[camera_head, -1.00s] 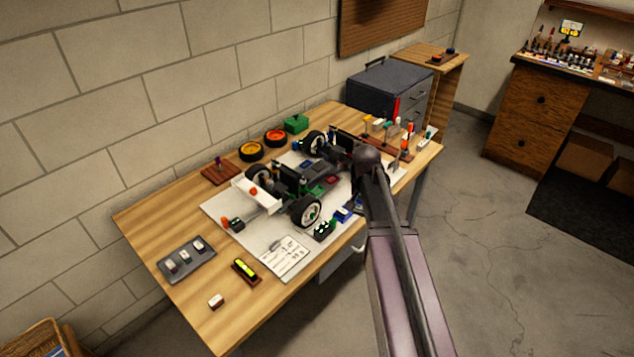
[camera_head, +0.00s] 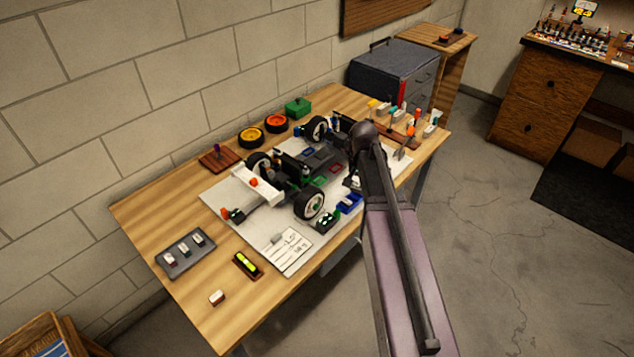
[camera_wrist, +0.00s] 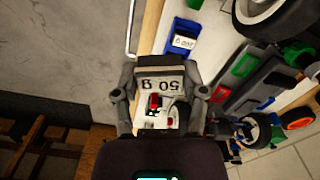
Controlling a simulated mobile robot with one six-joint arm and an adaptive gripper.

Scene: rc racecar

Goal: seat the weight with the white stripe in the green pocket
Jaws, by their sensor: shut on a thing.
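My gripper (camera_wrist: 163,98) is shut on a grey weight (camera_wrist: 160,84) with a pale face marked "50 g", upside down in the wrist view. I cannot tell if this pale face is the white stripe. In the head view my arm mostly hides the gripper and weight. The green pocket (camera_head: 319,181) is on the car chassis, left of my arm. It also shows in the wrist view (camera_wrist: 241,65), right of and beyond the held weight, apart from it. A red pocket (camera_head: 336,167) lies behind it.
The car's wheel (camera_head: 309,204) and white rear wing (camera_head: 258,188) stand near the pockets. A blue holder (camera_head: 349,203) sits in front of the chassis. A grey tray (camera_head: 170,268) holds weights at left; another small weight (camera_head: 217,298) lies at the front.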

